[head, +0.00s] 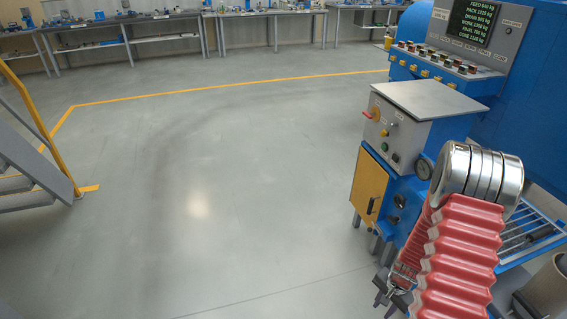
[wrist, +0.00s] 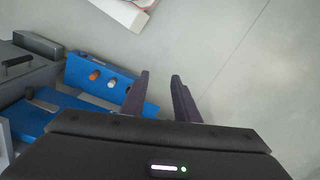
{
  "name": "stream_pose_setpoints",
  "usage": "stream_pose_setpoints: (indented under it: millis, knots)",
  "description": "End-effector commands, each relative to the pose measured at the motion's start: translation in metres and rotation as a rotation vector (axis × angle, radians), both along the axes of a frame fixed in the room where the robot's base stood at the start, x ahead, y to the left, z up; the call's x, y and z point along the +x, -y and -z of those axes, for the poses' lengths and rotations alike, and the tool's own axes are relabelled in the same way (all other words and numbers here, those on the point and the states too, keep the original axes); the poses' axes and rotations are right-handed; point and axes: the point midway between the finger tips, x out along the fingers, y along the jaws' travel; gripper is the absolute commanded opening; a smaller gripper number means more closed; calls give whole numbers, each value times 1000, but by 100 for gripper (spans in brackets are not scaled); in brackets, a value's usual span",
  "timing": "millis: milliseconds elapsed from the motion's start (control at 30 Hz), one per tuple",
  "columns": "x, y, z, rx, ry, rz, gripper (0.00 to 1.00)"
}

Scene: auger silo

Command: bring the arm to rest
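My gripper (wrist: 162,76) is open in the wrist view, its two dark fingers apart with only bare grey floor between and beyond them. Nothing is held. In the head view my gripper (head: 384,291) shows small at the lower right, partly hidden behind my red ribbed arm. It hangs in front of the lower part of the blue machine. I cannot tell its exact distance from the machine there.
A control cabinet (head: 405,110) with a yellow door stands close to my arm. Behind it is a blue machine (head: 530,120) with a display. Metal stairs (head: 30,165) with a yellow rail stand left. Workbenches (head: 180,30) line the back. The middle floor is clear.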

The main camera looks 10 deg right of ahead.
Motion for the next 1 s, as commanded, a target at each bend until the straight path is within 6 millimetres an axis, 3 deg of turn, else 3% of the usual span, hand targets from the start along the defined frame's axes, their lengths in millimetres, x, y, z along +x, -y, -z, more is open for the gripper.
stream_pose_setpoints:
  millis: [100,367,1000]
  knots:
    - [3,-14,-32,13,-6,-84,28]
    - [1,-44,-95,37,-22,-256,28]
    - [-31,-113,-231,31,-32,-618,28]
